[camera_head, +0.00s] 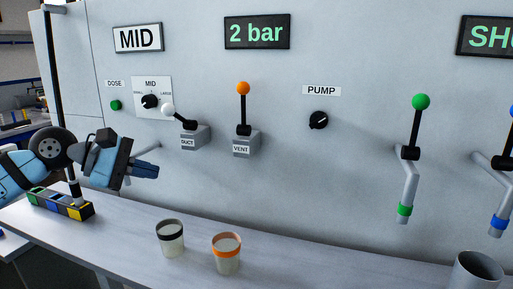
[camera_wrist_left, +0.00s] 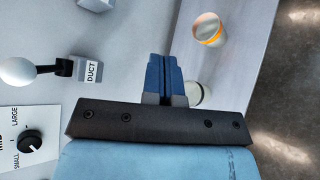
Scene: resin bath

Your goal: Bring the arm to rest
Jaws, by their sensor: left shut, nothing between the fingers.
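My left gripper (camera_head: 150,171) is at the left of the head view, above the bench. Its blue fingers are shut with nothing between them. They also show closed together in the left wrist view (camera_wrist_left: 163,72). The gripper is apart from the panel and below the DUCT lever (camera_head: 180,116), which has a white knob and tilts to the left. The white knob also shows at the left of the wrist view (camera_wrist_left: 17,72). My right gripper is not in view.
A black-banded cup (camera_head: 170,240) and an orange-banded cup (camera_head: 227,255) stand on the bench. A row of coloured blocks (camera_head: 60,204) lies below my left arm. The VENT lever (camera_head: 243,107) is upright. Green-banded (camera_head: 408,185) and blue-banded spouts (camera_head: 498,200) stick out at right, above a grey container (camera_head: 478,272).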

